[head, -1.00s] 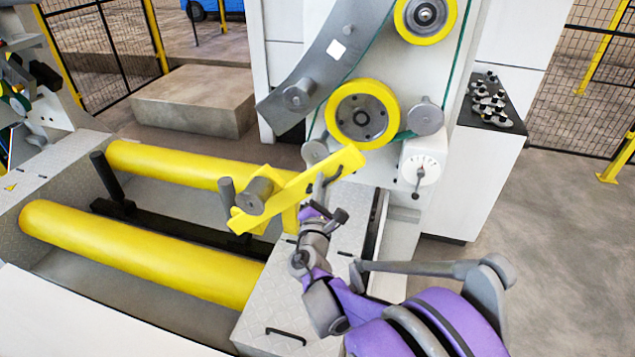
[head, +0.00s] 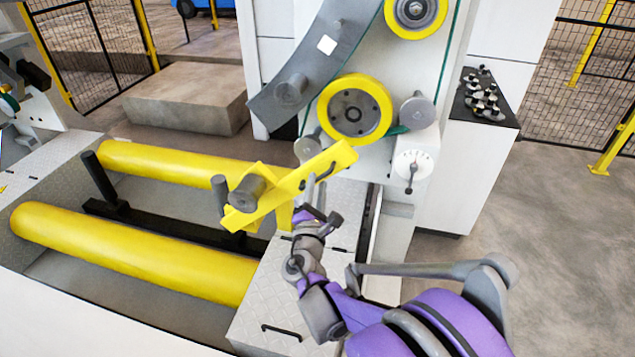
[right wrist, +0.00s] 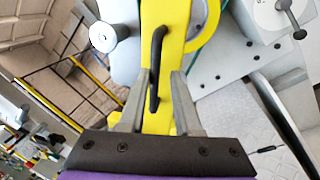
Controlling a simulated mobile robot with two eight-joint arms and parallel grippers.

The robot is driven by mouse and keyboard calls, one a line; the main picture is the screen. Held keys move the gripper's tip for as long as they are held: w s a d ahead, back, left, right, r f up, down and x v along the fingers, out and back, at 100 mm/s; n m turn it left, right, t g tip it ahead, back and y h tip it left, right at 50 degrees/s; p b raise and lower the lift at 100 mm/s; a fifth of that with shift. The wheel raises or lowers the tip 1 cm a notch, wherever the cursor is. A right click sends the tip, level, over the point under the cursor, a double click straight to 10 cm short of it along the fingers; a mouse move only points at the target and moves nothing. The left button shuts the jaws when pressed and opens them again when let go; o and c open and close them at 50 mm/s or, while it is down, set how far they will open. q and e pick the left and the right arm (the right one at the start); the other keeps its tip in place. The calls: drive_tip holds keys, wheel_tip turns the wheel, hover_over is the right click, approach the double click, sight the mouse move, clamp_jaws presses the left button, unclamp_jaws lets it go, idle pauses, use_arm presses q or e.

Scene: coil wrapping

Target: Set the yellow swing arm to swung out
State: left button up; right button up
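The yellow swing arm (head: 275,192) slants up to the right above the yellow rollers in the head view. A grey round boss (head: 247,193) sits at its lower left end. In the right wrist view the yellow arm (right wrist: 160,118) runs up the middle and carries a black bar handle (right wrist: 157,60). My right gripper (head: 313,188) is at the near side of the swing arm. Its two fingers (right wrist: 160,78) stand apart, one on each side of the handle's lower part, with gaps visible. My left gripper is not in view.
Two long yellow rollers (head: 130,257) lie left of the arm, with black upright posts (head: 98,175) between them. The machine face behind has yellow-rimmed wheels (head: 355,110) and a white dial box (head: 413,165). Open floor (head: 545,250) lies to the right.

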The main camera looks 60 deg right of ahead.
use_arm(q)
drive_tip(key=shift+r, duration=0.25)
use_arm(e)
drive_tip(key=v, duration=0.9)
drive_tip(key=shift+a, duration=0.25)
drive_tip(key=shift+s+f, duration=0.1)
drive_tip(key=shift+f, duration=0.05)
drive_tip(key=a+f+m+g+y, duration=0.3)
drive_tip(key=a+f+m+y, duration=0.6)
drive_tip(key=a+f, duration=0.15)
drive_tip(key=s+a+f+m+y, duration=0.15)
drive_tip(key=a+y, duration=0.25)
drive_tip(key=a, duration=0.4)
drive_tip(key=s+a+f+m+y, duration=0.1)
drive_tip(key=a+f+m+y, duration=0.2)
drive_tip(key=a, duration=0.5)
use_arm(q)
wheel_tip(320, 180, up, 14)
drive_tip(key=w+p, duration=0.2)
drive_tip(key=p, duration=1.1)
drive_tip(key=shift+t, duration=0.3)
use_arm(e)
wheel_tip(320, 180, up, 15)
drive_tip(key=w+a+y, duration=0.1)
drive_tip(key=shift+w+y, duration=0.3)
